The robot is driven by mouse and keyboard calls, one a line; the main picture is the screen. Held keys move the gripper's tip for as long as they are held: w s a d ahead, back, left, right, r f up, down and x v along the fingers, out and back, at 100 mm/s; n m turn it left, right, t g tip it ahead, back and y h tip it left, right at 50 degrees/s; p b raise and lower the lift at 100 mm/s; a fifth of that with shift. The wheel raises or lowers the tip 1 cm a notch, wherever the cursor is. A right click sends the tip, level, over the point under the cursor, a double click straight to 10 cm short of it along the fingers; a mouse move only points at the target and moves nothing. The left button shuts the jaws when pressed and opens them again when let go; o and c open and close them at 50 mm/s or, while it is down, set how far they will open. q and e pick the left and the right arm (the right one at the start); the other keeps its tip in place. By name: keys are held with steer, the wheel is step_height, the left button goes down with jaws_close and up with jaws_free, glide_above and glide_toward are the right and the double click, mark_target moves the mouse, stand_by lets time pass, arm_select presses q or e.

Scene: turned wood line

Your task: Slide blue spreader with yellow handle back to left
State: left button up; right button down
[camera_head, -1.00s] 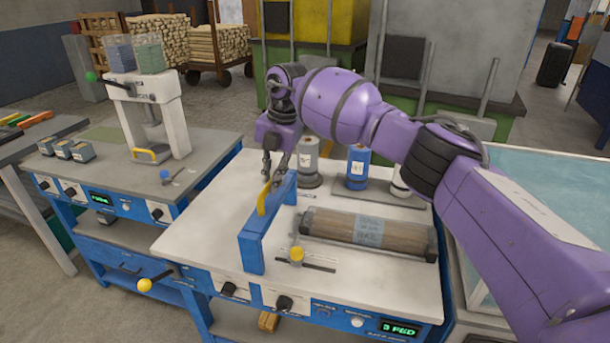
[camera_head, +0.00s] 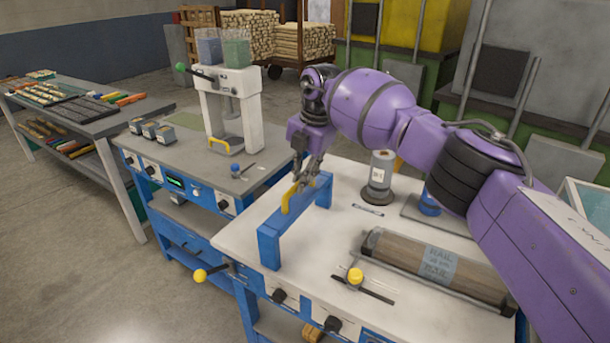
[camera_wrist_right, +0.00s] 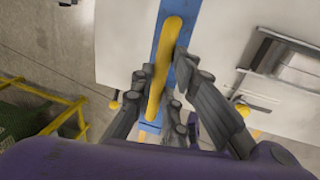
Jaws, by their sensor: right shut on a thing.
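My right gripper (camera_head: 306,180) reaches down from behind and is shut on the yellow handle. The right wrist view shows its dark fingers (camera_wrist_right: 168,100) on both sides of the handle (camera_wrist_right: 160,70), above the blue bar (camera_wrist_right: 178,22). My left gripper is not in view.
A wrapped dark wood bundle (camera_head: 430,268) lies right of the spreader, with a yellow knob (camera_head: 355,275) on a slot between them. A grey canister (camera_head: 379,175) stands behind. Left of the worktop is a bench with a white press (camera_head: 232,110). A yellow-knobbed lever (camera_head: 201,276) juts out in front.

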steer(key=c, duration=2)
jaws_free()
steer(key=shift+w+a+r, duration=0.1)
steer(key=shift+a+r, duration=0.05)
steer(key=shift+a, duration=0.05)
steer(key=shift+o, duration=1.3)
steer(key=shift+w+a, duration=0.1)
steer(key=shift+a, duration=0.05)
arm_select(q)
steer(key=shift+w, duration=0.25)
arm_select(e)
step_height(320, 180, up, 12)
steer(key=s+d, duration=0.1)
steer(key=d, duration=0.1)
steer(key=shift+s+f, duration=0.2)
steer(key=shift+f, duration=0.05)
